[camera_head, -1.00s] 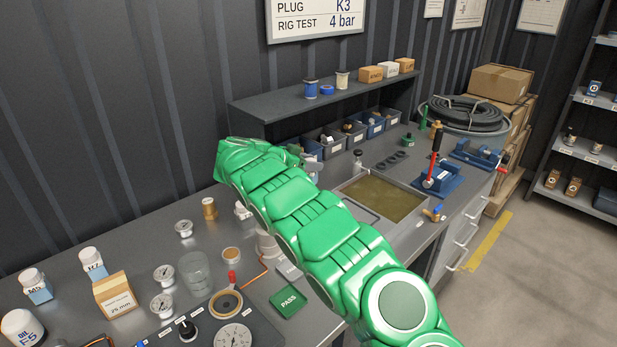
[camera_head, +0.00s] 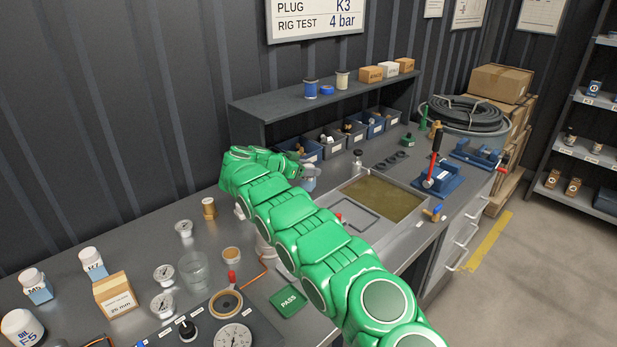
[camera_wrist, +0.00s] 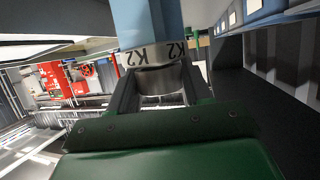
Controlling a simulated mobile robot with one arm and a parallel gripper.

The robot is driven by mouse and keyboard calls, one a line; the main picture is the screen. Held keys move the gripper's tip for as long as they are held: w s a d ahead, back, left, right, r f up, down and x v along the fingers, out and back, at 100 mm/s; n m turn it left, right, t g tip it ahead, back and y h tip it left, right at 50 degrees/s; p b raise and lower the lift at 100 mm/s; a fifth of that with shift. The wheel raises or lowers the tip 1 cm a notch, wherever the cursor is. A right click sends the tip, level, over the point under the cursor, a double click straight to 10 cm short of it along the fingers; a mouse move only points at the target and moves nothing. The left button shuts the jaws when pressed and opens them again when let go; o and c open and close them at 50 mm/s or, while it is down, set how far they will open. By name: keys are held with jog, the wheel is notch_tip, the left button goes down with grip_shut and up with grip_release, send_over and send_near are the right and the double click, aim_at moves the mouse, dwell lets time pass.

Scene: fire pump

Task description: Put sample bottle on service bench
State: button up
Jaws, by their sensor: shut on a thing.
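My gripper (camera_wrist: 160,88) is shut on the sample bottle's grey neck or cap. In the wrist view the bottle shows a white band marked K2 (camera_wrist: 153,54) and a blue body (camera_wrist: 148,18). In the head view my gripper (camera_head: 309,170) is past the end of my green arm, with a small pale-blue part of the bottle (camera_head: 308,184) below it. The bottle is over the back of the grey service bench (camera_head: 135,245), left of the sunken tank and in front of the bins. I cannot tell whether its base touches the bench.
Blue and grey bins (camera_head: 333,143) stand under a raised shelf (camera_head: 290,101) behind the gripper. The murky tank (camera_head: 385,197) lies to the right. Two blue-and-white bottles (camera_head: 38,287), a carton (camera_head: 115,294), gauges (camera_head: 164,275) and a glass (camera_head: 194,270) occupy the left bench.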

jog(key=shift+f, duration=1.65)
jog(key=o, duration=1.1)
jog(key=shift+f, duration=0.1)
jog(key=shift+o, duration=0.2)
jog(key=shift+s+a+r, duration=0.2)
jog(key=shift+a+r, duration=0.15)
jog(key=shift+a, duration=0.1)
jog(key=v, duration=1.1)
jog(key=shift+f, duration=0.15)
